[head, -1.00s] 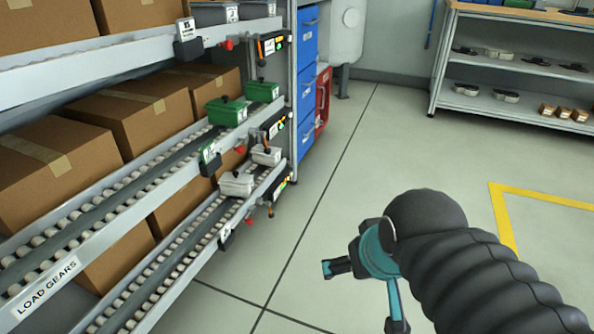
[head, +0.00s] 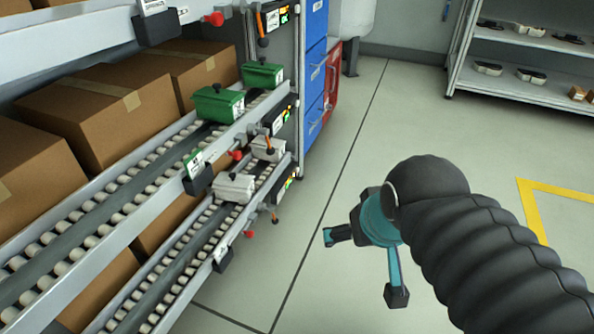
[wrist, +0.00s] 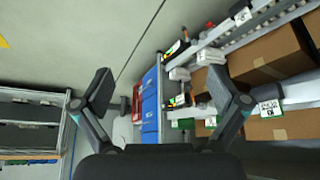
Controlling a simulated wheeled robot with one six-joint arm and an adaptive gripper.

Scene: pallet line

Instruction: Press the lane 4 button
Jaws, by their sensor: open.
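Red knob-like buttons sit at the rack's lane ends in the head view: an upper one (head: 214,18), a middle one (head: 236,155) and a low one (head: 249,234). Lane numbers are too small to read, so I cannot tell which button is lane 4's. Dark panels with lit displays, such as the middle one (head: 283,136), are on the rack's end. My gripper (head: 362,266) is open and empty over the floor, right of the rack and apart from it. In the wrist view my gripper (wrist: 161,80) shows its fingers spread wide.
The roller rack (head: 120,232) holds cardboard boxes (head: 105,110), green bins (head: 218,103) and grey bins (head: 234,187). Blue drawers (head: 315,75) and a red case (head: 333,80) stand beyond it. A shelf unit (head: 520,88) is at back right. The floor between is clear.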

